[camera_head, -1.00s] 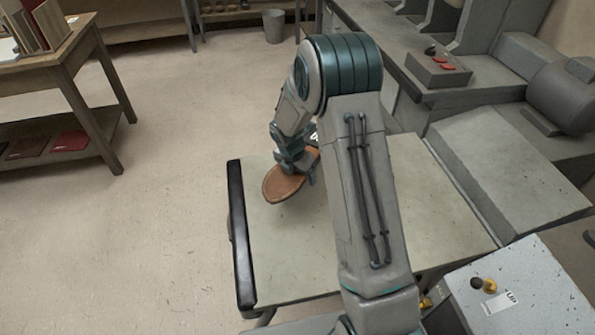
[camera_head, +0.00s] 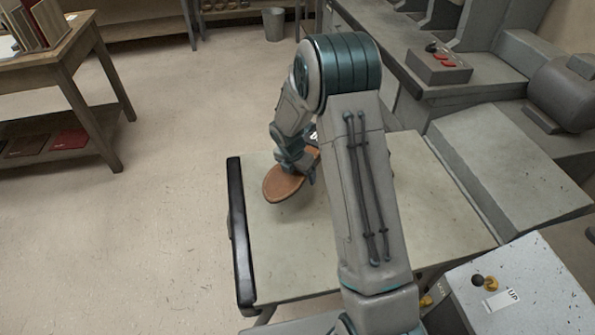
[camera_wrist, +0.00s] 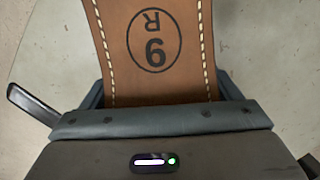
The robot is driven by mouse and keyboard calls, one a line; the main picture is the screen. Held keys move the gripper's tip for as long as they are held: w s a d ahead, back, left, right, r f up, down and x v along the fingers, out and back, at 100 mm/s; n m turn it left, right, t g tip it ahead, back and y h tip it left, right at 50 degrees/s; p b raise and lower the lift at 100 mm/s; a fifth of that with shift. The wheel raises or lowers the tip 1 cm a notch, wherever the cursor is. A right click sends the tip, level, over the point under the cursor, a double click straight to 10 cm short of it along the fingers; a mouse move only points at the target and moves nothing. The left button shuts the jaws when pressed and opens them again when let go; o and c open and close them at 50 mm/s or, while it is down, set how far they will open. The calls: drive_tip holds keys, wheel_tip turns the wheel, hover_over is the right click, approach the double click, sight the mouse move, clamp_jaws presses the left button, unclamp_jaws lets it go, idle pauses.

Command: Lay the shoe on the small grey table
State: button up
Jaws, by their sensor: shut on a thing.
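The shoe shows as a brown leather sole piece (camera_head: 284,185) with pale stitching along its edges. My arm hides the middle of the table.
A grey machine bench (camera_head: 505,170) stands right of the table. A speckled control box (camera_head: 520,300) with a yellow and black knob is at the lower right. A wooden table (camera_head: 65,60) with books is at the upper left. The tabletop's near left part is bare.

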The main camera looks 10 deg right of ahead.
drive_tip(key=shift+f, duration=0.55)
drive_tip(key=o, duration=1.1)
drive_tip(key=p+v, duration=0.2)
drive_tip(key=v, duration=1.2)
drive_tip(key=s+d+r+m+y+p, duration=0.1)
drive_tip(key=s+r+m+p, duration=0.4)
drive_tip(key=s+r+m, duration=0.6)
drive_tip(key=s+d+r+m+t+p, duration=0.1)
drive_tip(key=s+r+m+p, duration=0.4)
drive_tip(key=s+r+m, duration=0.7)
drive_tip(key=s+d+m, duration=0.1)
drive_tip(key=s+m, duration=0.3)
drive_tip(key=shift+y, duration=0.4)
